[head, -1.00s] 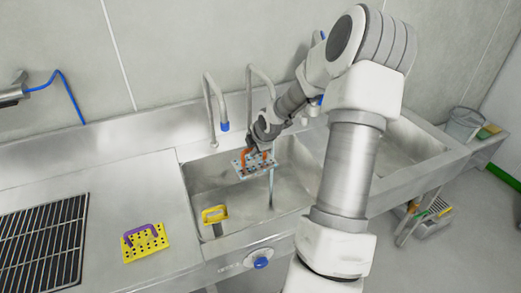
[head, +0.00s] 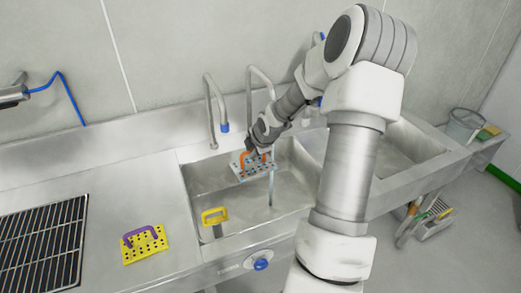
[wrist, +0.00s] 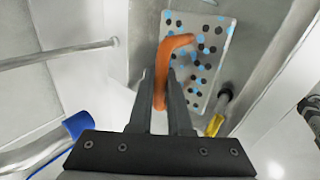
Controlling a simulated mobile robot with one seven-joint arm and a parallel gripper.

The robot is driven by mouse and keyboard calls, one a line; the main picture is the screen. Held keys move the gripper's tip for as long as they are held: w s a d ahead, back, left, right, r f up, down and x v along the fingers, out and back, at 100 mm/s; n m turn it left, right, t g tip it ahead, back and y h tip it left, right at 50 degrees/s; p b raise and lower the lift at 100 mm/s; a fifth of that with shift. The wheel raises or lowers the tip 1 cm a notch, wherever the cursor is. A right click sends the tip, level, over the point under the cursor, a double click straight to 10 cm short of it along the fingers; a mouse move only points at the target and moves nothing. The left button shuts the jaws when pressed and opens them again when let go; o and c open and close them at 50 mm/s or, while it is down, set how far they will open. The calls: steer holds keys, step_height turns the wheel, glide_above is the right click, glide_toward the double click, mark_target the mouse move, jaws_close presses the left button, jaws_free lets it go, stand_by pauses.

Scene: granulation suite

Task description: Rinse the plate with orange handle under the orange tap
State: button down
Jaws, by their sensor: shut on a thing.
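My gripper (head: 254,150) is shut on the orange handle (wrist: 176,42) of a pale grey plate (head: 240,166). It holds the plate over the left sink basin, above its floor. In the wrist view the plate (wrist: 205,52) has dark holes and several light blue spots. A tap (head: 262,72) curves down behind my wrist; its outlet is hidden, so I see no orange on it. A thin water stream (head: 271,188) falls at the plate's right side. I cannot tell how much of the plate it wets. A blue-tipped tap (head: 224,127) stands to the left.
A yellow-handled tool (head: 214,216) stands in the left basin (head: 290,200). A yellow perforated plate with a purple handle (head: 146,244) lies on the counter beside a black grate (head: 40,245). A blue knob (head: 261,263) is on the sink front. The right basin (head: 385,150) looks empty.

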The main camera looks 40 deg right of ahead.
steer(key=shift+r, duration=0.15)
steer(key=shift+s+a+r+p, duration=0.35)
steer(key=shift+a+r+p, duration=0.05)
steer(key=shift+a+r, duration=0.25)
steer(key=shift+s+a+r+p, duration=0.35)
steer(key=shift+a+r, duration=0.2)
steer(key=shift+a, duration=0.1)
steer(key=shift+s+a+r+p, duration=0.3)
steer(key=shift+a+r+p, duration=0.1)
steer(key=shift+a+r, duration=0.25)
steer(key=shift+s+a+r, duration=0.1)
steer(key=shift+s+a, duration=0.05)
steer(key=shift+a, duration=0.1)
